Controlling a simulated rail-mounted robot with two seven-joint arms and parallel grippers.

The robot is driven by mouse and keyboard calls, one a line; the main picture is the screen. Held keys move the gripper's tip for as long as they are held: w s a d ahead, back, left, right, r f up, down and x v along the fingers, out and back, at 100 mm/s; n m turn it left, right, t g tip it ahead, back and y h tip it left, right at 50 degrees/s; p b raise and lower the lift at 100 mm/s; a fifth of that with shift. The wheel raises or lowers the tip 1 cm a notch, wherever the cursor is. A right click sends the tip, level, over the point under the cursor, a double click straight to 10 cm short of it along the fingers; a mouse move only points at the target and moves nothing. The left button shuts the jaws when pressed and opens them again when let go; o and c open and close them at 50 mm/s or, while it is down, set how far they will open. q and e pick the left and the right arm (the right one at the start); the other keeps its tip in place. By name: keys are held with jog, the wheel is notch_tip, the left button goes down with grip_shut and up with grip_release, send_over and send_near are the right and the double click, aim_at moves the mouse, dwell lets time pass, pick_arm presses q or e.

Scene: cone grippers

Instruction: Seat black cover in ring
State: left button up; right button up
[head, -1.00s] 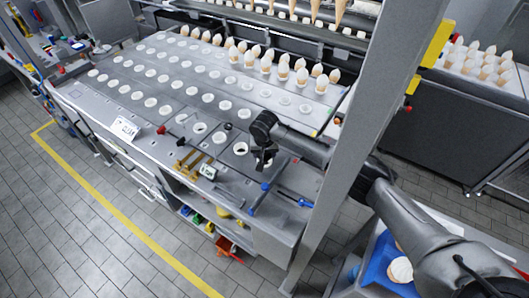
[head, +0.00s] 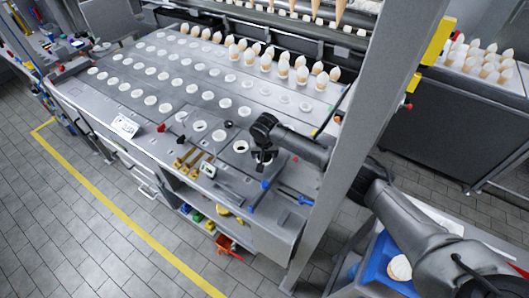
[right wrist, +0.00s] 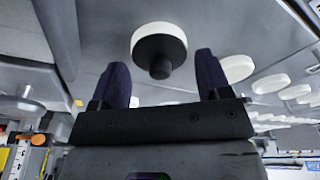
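The black cover (right wrist: 159,52), with a round knob, shows in the right wrist view against a white ring (right wrist: 159,29). It looks centred in the ring, but whether it sits flush cannot be told. My right gripper (right wrist: 161,72) is open, with its two dark fingers apart on either side of the knob and no contact visible. In the head view my right gripper (head: 263,158) is low over the front right of the grey worktop, beside a white ring (head: 240,147). The cover is not clear there. My left gripper is not in view.
The worktop (head: 120,88) carries rows of white rings, with filled cones at the back. Brass-coloured pieces (head: 188,160) and a small display (head: 207,169) lie left of the gripper. A grey post (head: 350,130) stands right of it. A blue bin (head: 375,262) is at lower right.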

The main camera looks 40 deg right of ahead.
jog(key=shift+o, duration=1.2)
jog(key=shift+r, duration=0.1)
notch_tip(320, 180, up, 13)
jog(key=s+a+p, duration=0.1)
jog(key=s, duration=0.1)
jog(key=shift+a+r+p, duration=0.15)
jog(key=shift+a+p, duration=0.15)
jog(key=shift+a, duration=0.05)
jog(key=shift+s, duration=0.1)
